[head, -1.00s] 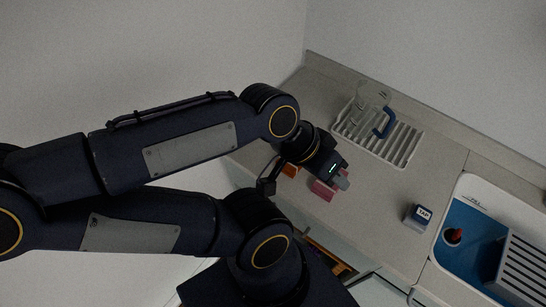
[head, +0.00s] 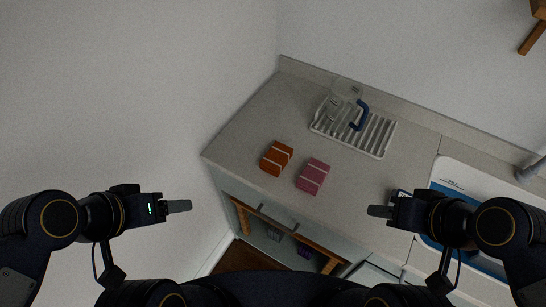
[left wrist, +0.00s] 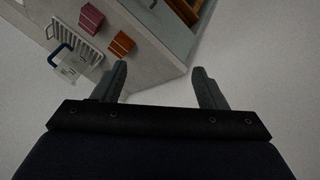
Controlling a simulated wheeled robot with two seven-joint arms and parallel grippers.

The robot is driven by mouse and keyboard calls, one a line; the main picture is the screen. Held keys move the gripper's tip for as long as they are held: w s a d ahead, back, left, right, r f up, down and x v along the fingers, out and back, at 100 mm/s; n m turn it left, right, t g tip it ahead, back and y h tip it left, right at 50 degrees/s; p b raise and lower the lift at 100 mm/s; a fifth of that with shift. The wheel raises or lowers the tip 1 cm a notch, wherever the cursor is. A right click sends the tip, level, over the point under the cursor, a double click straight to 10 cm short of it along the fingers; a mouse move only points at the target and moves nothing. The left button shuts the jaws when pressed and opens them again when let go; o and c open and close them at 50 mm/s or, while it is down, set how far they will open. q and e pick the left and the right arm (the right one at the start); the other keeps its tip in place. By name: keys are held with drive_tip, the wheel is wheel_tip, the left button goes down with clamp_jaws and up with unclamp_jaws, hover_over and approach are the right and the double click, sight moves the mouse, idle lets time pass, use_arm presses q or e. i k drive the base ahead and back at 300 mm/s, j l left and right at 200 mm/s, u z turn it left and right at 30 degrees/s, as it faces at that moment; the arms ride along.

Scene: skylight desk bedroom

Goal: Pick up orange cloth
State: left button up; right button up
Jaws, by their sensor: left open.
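The orange cloth (head: 276,158), folded with a pale stripe, lies on the grey counter left of a pink folded cloth (head: 313,177). The orange cloth also shows in the left wrist view (left wrist: 122,44), beyond my left gripper (left wrist: 160,84), whose two fingers are apart with nothing between them. In the head view my left gripper (head: 180,206) is left of the counter, apart from both cloths. My right gripper (head: 381,211) is over the counter's front part, right of the pink cloth; its fingers overlap, so its opening is unclear.
A white drying rack (head: 379,140) holds a clear jug (head: 347,92) with a blue handle at the back. A sink (head: 462,180) is at the right. An open drawer (head: 290,240) shows below the counter's front edge. Bare counter surrounds the cloths.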

sight(274, 162)
drive_tip(key=z, duration=2.2)
drive_tip(key=u, duration=2.2)
drive_tip(key=k+l+u, duration=0.1)
drive_tip(key=u, duration=0.3)
drive_tip(key=k+u, duration=0.2)
drive_tip(key=u, duration=0.25)
drive_tip(key=k+u, duration=0.15)
drive_tip(key=u, duration=0.25)
drive_tip(key=l, duration=0.1)
